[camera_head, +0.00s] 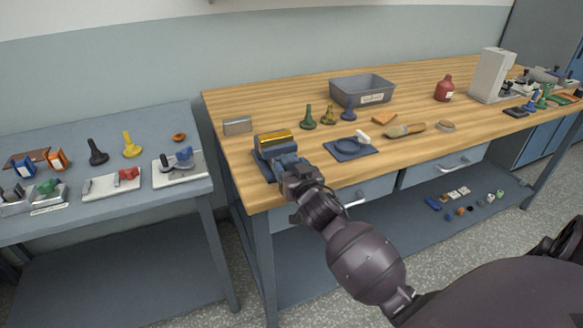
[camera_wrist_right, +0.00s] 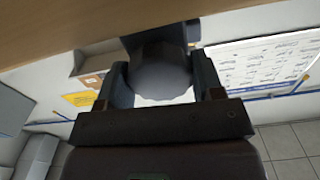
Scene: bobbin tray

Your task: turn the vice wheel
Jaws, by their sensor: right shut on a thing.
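In the right wrist view a dark grey rounded piece, which looks like the vice wheel (camera_wrist_right: 162,82), sits between the two fingers of my right gripper (camera_wrist_right: 160,66). The gripper is shut on it. In the head view the gripper covers the wheel. My left gripper is in neither view.
A small metal block (camera_head: 237,126) is at the left. A grey side table (camera_head: 100,210) stands further left.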

